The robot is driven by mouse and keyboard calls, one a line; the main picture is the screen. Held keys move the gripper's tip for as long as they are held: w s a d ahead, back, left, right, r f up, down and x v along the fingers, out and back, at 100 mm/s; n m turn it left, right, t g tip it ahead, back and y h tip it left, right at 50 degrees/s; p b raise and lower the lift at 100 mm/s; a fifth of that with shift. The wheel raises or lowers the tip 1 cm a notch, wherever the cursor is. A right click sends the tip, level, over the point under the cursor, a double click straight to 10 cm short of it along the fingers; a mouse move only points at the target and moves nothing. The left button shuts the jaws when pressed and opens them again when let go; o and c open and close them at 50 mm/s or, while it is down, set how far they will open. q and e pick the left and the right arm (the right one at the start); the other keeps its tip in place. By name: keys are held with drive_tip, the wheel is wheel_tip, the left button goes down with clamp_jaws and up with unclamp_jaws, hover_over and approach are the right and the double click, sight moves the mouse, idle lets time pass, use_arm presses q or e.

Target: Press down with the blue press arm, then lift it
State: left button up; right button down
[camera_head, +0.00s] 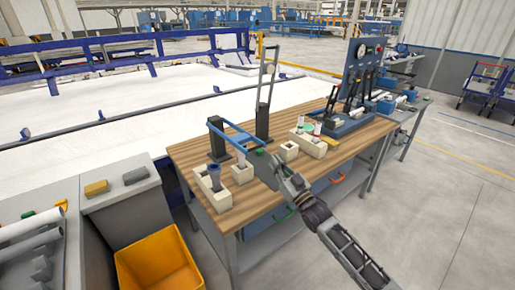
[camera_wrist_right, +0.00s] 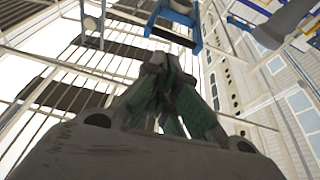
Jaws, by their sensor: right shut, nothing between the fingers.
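The blue press arm (camera_head: 226,138) slopes across the front left of the wooden workbench, mounted by a dark upright post (camera_head: 217,142). Its handle end points right, towards my right gripper (camera_head: 264,160). The right gripper is shut and empty, with its fingertips just by the handle end; I cannot tell whether they touch it. In the right wrist view the closed fingers (camera_wrist_right: 165,85) with green pads point at blue parts (camera_wrist_right: 177,22) beyond them. My left gripper is not in view.
Beige blocks with pipe pieces stand on the workbench (camera_head: 270,200), including one (camera_head: 213,190) below the press arm and one (camera_head: 308,142) to the right. A tall dark stand (camera_head: 263,120) rises behind. A yellow bin (camera_head: 155,265) is at front left.

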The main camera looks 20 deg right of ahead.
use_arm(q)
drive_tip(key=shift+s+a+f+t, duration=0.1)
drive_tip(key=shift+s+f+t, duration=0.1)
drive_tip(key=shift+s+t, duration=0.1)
use_arm(e)
drive_tip(key=shift+s+a+r+t+y, duration=0.1)
drive_tip(key=shift+s+r+t+y, duration=0.25)
drive_tip(key=shift+r, duration=0.4)
drive_tip(key=shift+s+r+t+y, duration=0.25)
drive_tip(key=shift+s+r, duration=0.1)
drive_tip(key=shift+r, duration=0.35)
drive_tip(key=shift+w, duration=0.15)
